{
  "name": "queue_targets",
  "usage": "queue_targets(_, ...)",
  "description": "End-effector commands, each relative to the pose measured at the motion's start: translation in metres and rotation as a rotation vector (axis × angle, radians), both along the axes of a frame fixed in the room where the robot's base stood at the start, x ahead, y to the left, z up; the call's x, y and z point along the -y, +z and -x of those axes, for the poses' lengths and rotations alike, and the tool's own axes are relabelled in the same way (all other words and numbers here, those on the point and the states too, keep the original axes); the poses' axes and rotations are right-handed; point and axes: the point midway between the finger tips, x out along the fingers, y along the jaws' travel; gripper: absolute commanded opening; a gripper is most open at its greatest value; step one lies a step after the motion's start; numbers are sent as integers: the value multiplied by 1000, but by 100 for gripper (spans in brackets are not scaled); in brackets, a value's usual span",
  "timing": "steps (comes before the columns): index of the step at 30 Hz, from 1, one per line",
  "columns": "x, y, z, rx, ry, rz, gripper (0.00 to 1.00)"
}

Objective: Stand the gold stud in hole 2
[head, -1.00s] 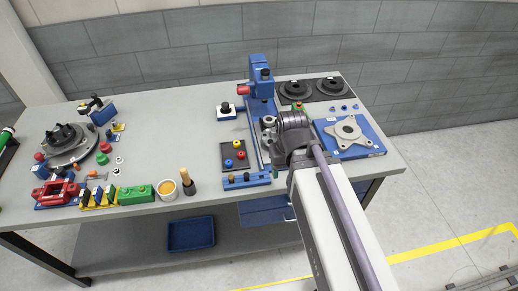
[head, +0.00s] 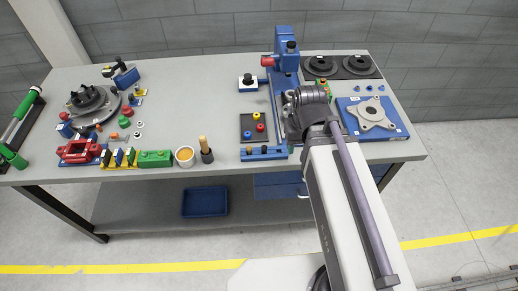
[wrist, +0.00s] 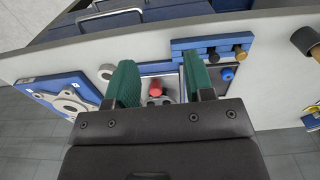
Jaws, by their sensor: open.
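My gripper (wrist: 159,64) is open, with its green fingers apart and nothing held. In the head view the arm hides most of it. The gold stud (wrist: 240,51) stands in a blue rack (wrist: 211,42) beside a black stud (wrist: 213,55), to the right of my fingers in the wrist view. The rack also shows at the table's front edge in the head view (head: 264,154). A grey bracket (head: 372,112) with several holes lies on a blue plate (head: 402,134) at the table's right. I cannot read any hole numbers, so hole 2 cannot be told.
A red-topped part (wrist: 156,88) shows between my fingers. A blue fixture (head: 285,58) stands at the back.

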Motion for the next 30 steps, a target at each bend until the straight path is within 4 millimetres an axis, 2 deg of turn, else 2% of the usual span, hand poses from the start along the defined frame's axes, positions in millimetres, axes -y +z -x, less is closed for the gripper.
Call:
queue_targets(1,-22,-10,-12,0,50,-1,44)
queue_targets(4,-81,-22,-48,1,128,-1,34)
queue_targets(6,-120,-26,-69,1,127,-1,34)
queue_targets(9,-149,-26,-94,1,45,-1,34)
queue_targets(12,-145,-25,-90,0,-36,-1,34)
queue_targets(17,-144,-31,-89,1,-37,-1,34)
queue_targets(30,-143,-100,-89,1,-36,-1,34)
